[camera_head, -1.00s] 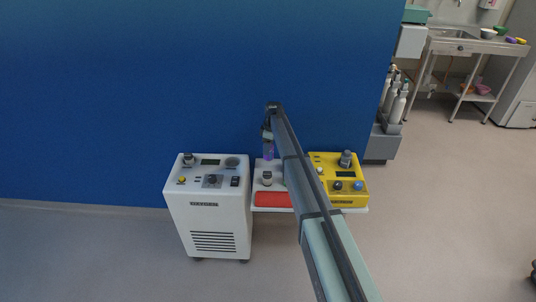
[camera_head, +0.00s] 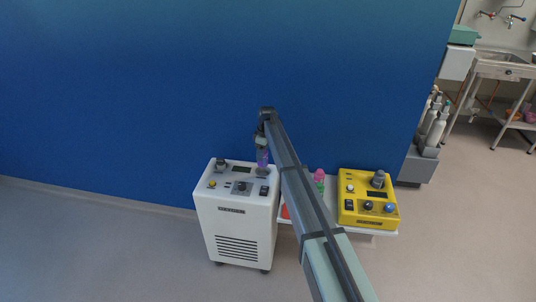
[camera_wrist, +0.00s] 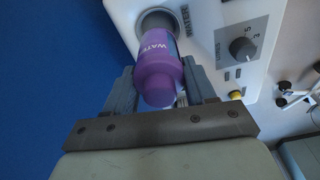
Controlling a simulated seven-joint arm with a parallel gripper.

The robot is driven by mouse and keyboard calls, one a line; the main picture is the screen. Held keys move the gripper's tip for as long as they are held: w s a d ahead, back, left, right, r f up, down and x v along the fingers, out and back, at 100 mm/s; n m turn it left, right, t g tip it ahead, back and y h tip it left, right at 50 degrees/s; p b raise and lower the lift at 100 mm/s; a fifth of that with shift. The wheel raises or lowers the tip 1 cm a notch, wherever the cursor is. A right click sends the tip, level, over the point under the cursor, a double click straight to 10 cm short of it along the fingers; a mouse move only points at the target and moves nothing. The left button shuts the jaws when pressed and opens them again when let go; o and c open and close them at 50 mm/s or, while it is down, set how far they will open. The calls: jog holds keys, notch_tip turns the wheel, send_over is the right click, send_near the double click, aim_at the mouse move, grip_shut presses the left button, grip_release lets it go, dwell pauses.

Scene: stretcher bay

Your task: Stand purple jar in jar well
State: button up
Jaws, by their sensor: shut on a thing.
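The purple jar (camera_wrist: 157,74), with white lettering on its side, is between the two fingers of my gripper (camera_wrist: 160,92) in the wrist view. My gripper is shut on it. In the head view the purple jar (camera_head: 262,158) hangs upright below my gripper (camera_head: 261,142), over the back right of the white machine's top. The jar well (camera_wrist: 158,20) is a grey-rimmed round socket on the white machine, labelled WATER. The jar's far end lines up with it and covers much of its opening. I cannot tell whether the jar's end is inside or just above it.
The white machine (camera_head: 238,222) has knobs, including a grey dial (camera_wrist: 242,48). To its right, a shelf holds a pink-topped item (camera_head: 319,176) and a yellow device (camera_head: 367,206). A blue wall (camera_head: 130,100) stands close behind. My arm hides part of the shelf.

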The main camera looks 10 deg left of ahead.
aim_at(262, 163)
jog(key=shift+f, duration=0.15)
jog(key=shift+f, duration=2.75)
jog(key=shift+f, duration=0.65)
jog(key=o, duration=0.8)
jog(key=shift+o, duration=0.2)
jog(key=shift+s+d+r, duration=0.1)
jog(key=shift+d+r, duration=0.15)
jog(key=shift+r, duration=1.6)
jog(key=shift+d+r, duration=0.2)
jog(key=shift+r, duration=1.6)
jog(key=shift+s+d+r, duration=0.1)
jog(key=shift+d+r, duration=0.15)
jog(key=shift+r, duration=1.6)
jog(key=shift+d, duration=0.1)
